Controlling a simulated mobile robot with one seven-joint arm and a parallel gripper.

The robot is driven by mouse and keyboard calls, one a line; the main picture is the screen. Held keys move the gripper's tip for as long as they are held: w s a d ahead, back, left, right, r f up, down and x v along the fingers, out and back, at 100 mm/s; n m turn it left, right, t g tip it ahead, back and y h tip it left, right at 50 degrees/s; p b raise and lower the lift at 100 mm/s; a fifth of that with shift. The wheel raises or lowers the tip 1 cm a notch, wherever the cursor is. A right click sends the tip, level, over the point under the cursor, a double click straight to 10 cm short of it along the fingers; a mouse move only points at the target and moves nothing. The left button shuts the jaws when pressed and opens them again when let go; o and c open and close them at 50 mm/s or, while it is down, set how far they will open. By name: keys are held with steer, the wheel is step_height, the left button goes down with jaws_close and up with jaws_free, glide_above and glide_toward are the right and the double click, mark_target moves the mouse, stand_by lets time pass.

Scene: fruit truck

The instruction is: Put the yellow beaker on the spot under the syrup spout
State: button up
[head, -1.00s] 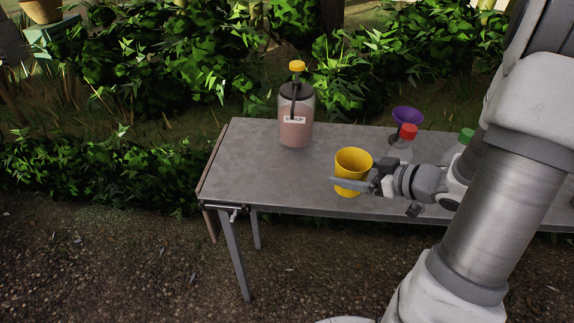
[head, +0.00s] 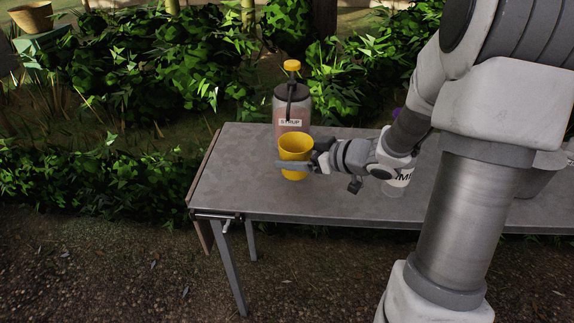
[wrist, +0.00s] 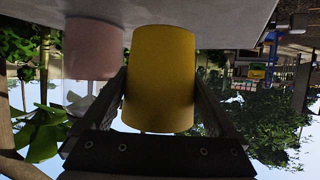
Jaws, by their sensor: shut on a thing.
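The yellow beaker (head: 296,147) is upright in my gripper (head: 296,164), in front of the syrup dispenser. My gripper is shut on it from the right, and the beaker fills the space between the fingers in the wrist view (wrist: 160,80). The syrup dispenser (head: 280,108) is a clear jar of pink syrup with a yellow pump top and a dark spout pointing toward me. It also shows in the wrist view (wrist: 92,48), beside the beaker. The beaker hides the jar's lower front and the spot under the spout. I cannot tell whether the beaker touches the table.
The grey table (head: 235,180) is clear to the left of the beaker. Its left edge has a folded flap and a crank. A clear container with dark lettering (head: 398,182) stands behind my wrist. A grey bowl-like vessel (head: 535,180) is at the right, partly behind my arm.

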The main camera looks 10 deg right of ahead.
steer(key=shift+w+a, duration=0.65)
steer(key=shift+w, duration=0.2)
steer(key=shift+w+a+f+b, duration=0.1)
steer(key=shift+w+f+b, duration=0.05)
steer(key=shift+f+b, duration=0.65)
steer(key=shift+w+a+f+b, duration=0.1)
steer(key=shift+f+b, duration=0.35)
steer(key=shift+f, duration=0.5)
steer(key=shift+f, duration=0.15)
steer(key=o, duration=1)
steer(key=shift+c, duration=0.2)
